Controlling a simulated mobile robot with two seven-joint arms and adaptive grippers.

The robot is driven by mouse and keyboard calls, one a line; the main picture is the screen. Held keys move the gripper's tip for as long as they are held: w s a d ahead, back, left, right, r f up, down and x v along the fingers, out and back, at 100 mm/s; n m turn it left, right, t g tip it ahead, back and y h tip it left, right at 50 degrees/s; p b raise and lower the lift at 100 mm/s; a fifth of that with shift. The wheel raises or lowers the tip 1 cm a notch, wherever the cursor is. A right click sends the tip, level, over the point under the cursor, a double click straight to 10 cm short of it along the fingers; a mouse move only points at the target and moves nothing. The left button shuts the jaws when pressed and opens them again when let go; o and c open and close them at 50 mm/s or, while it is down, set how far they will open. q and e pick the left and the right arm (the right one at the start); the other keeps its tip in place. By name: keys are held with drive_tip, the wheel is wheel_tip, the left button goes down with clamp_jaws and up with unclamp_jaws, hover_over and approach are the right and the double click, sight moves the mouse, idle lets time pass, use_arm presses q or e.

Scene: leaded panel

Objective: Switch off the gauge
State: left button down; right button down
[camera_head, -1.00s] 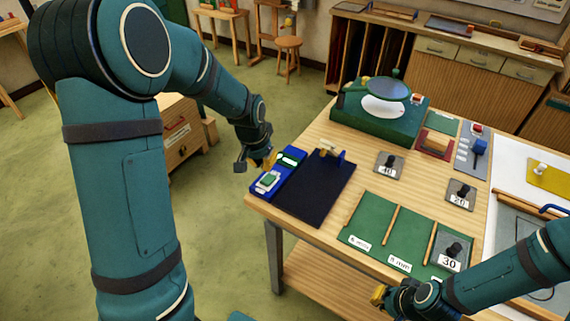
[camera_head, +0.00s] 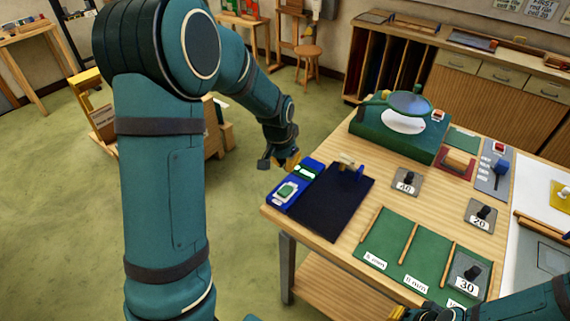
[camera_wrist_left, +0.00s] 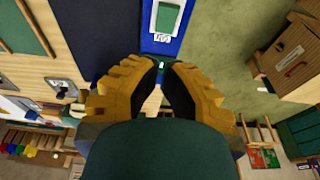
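The gauge is a blue device (camera_head: 289,190) with a pale green button and a small display, lying at the left edge of the table beside a dark mat (camera_head: 333,205). In the left wrist view the blue gauge (camera_wrist_left: 183,30) is beyond the fingers, with its green button toward the top. My left gripper (camera_head: 283,164) hovers by the gauge's far end, apart from the button. Its yellow fingers (camera_wrist_left: 163,70) have a gap between their tips and hold nothing. My right gripper (camera_head: 400,313) is at the bottom edge, mostly cut off.
A green machine with a round lens (camera_head: 400,130) stands at the back of the table. Green mats (camera_head: 395,243) with wooden strips lie in front.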

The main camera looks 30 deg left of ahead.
sight(288, 190)
use_arm(q)
drive_tip(key=x, duration=0.6)
drive_tip(key=s+x, duration=0.1)
drive_tip(key=x, duration=0.2)
drive_tip(key=shift+a+f+b, duration=0.1)
drive_tip(key=shift+f+b, duration=0.2)
drive_tip(key=shift+s+f, duration=0.1)
drive_tip(key=shift+f, duration=0.65)
drive_tip(key=f+t+b, duration=0.1)
drive_tip(key=b, duration=0.2)
drive_tip(key=shift+s+f, duration=0.1)
drive_tip(key=shift+s, duration=0.15)
drive_tip(key=shift+r, duration=0.25)
drive_tip(key=shift+w, duration=0.25)
